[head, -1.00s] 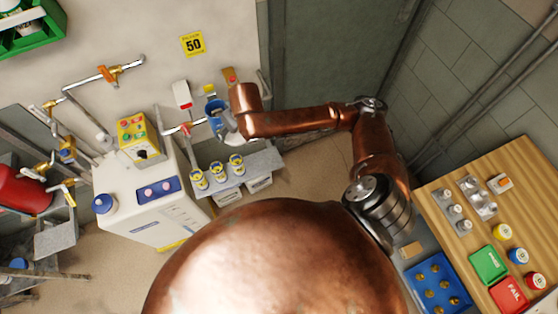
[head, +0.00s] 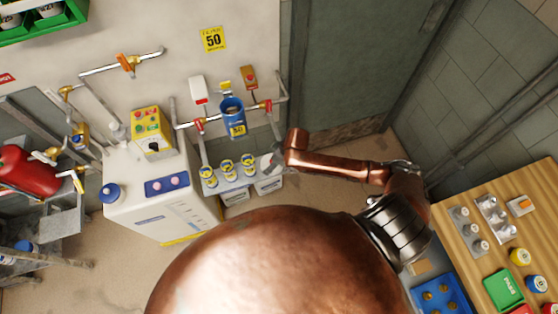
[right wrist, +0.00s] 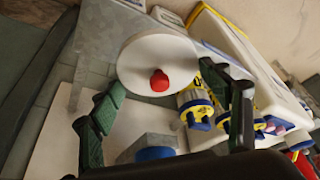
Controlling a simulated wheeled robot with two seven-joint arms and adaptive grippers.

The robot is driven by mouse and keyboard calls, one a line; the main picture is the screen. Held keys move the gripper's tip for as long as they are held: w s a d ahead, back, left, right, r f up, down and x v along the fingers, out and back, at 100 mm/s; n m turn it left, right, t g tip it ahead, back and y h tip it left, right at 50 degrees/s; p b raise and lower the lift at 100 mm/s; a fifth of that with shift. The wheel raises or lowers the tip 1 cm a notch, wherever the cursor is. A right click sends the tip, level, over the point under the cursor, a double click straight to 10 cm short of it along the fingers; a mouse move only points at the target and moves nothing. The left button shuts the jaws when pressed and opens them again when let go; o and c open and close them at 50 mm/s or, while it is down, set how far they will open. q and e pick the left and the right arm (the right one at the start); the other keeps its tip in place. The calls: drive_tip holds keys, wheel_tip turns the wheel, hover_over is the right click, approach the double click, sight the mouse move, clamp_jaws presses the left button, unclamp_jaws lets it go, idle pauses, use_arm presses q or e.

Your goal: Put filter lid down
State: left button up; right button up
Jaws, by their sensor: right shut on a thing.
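My right gripper (right wrist: 160,85) reaches down to the right end of the low shelf (head: 245,178). Its dark green fingers are shut on a round white lid with a red knob (right wrist: 158,62), held tilted between the fingertips. In the head view the gripper (head: 271,162) is small and the lid is hard to make out. The blue filter housing (head: 232,115), labelled 50, hangs on the wall pipe to the upper left of the gripper, apart from it. My left gripper is not in view.
Several yellow and blue cartridges (head: 228,168) stand on the shelf left of the gripper; they also show in the right wrist view (right wrist: 195,108). A white tank (head: 155,195) stands further left. A wooden bench (head: 525,205) with parts is at the right.

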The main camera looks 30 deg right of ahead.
drive_tip(key=w+d+f, duration=0.1)
drive_tip(key=f, duration=0.1)
drive_tip(key=w+d+f, duration=0.1)
drive_tip(key=d+f, duration=0.1)
drive_tip(key=w+d+f+b, duration=0.1)
drive_tip(key=d+f, duration=0.1)
wheel_tip(320, 180, down, 4)
drive_tip(key=shift+w+d+r+b, duration=0.15)
drive_tip(key=shift+r+b, duration=0.1)
drive_tip(key=shift+b, duration=0.2)
drive_tip(key=o, duration=1.2)
drive_tip(key=p+v, duration=0.2)
drive_tip(key=v, duration=1)
drive_tip(key=shift+d, duration=0.1)
